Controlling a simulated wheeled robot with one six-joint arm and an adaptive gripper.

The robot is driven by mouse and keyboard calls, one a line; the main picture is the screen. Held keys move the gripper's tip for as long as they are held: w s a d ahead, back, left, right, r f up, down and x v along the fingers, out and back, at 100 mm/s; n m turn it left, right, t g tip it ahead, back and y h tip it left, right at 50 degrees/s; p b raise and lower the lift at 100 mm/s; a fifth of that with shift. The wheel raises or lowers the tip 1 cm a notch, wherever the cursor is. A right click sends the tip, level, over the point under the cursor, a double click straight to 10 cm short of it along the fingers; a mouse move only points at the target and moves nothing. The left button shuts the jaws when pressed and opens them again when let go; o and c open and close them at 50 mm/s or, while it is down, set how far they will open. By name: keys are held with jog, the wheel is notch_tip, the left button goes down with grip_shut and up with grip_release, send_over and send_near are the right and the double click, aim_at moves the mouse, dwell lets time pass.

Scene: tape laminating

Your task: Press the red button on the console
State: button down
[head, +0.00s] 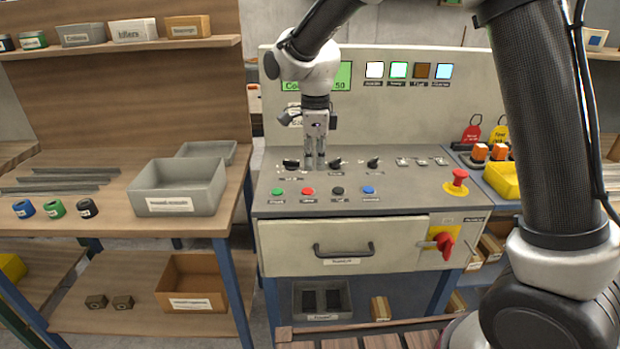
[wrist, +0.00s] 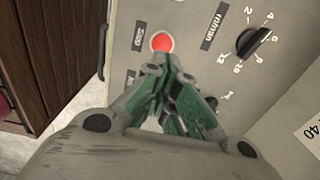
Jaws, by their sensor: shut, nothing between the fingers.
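The console (head: 430,198) has a sloped grey panel with a row of small push buttons: green, red, black and blue. The red button (head: 308,191) is second from the left in that row. In the wrist view the red button (wrist: 162,42) lies just beyond my fingertips, and a small gap seems to show between them. My gripper (head: 314,166) points down over the panel, behind the red button in the head view. In the wrist view my gripper (wrist: 168,68) has its fingers together and holds nothing. Whether it touches the panel cannot be told.
Black knobs (head: 337,164) and toggle switches stand behind the button row. A red mushroom button (head: 457,181) on a yellow base is at the right. A red rotary switch (head: 441,243) sits on the front. A grey bin (head: 180,188) stands on the left bench.

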notch_tip(320, 180, up, 7)
dwell(0.3)
jog(key=shift+a+f, duration=0.1)
dwell(0.4)
jog(key=s+d+r+n+t, duration=0.2)
jog(key=s+d+n, duration=0.7)
jog(key=s+d, duration=0.4)
jog(key=s+d+r+n+t, duration=0.2)
jog(key=s+d+n, duration=0.7)
jog(key=d, duration=0.8)
jog(key=s+r, duration=0.1)
jog(key=s, duration=0.2)
jog(key=shift+s+d+r, duration=0.25)
jog(key=shift+s+r, duration=0.05)
jog(key=shift+s, duration=0.1)
